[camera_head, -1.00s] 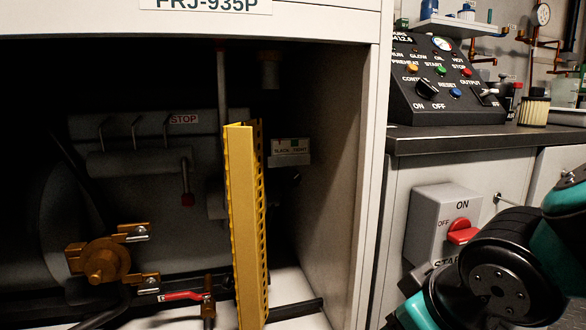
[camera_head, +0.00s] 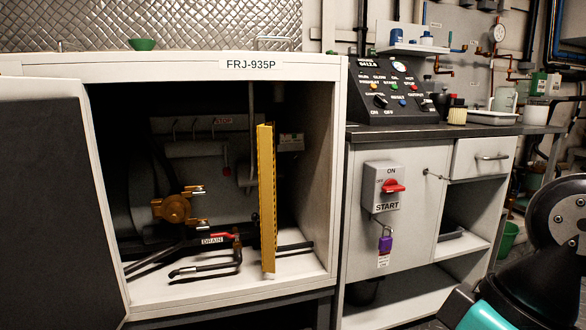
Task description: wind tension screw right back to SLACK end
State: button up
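The SLACK/TIGHT plate (camera_head: 290,142) is a small light label on the right inside the open cabinet, behind and right of the yellow slotted guard (camera_head: 267,198). Its lettering and pointer are too small to read now. The tension screw itself cannot be made out; the area below the plate is dark and partly behind the guard. My arm shows at the lower right, outside the cabinet and well apart from the plate. My gripper is not in view.
The cabinet door (camera_head: 50,200) stands open at left. Inside are a brass fitting (camera_head: 178,208) and a red-handled drain valve (camera_head: 222,236). Right of the cabinet are a red-switch START box (camera_head: 382,186), a purple padlock (camera_head: 386,243) and a control panel (camera_head: 390,90) on the counter.

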aim_at(291, 159)
jog(key=k, duration=0.1)
jog(key=u, duration=1.1)
jog(key=i, duration=1.35)
jog(key=z, duration=1.7)
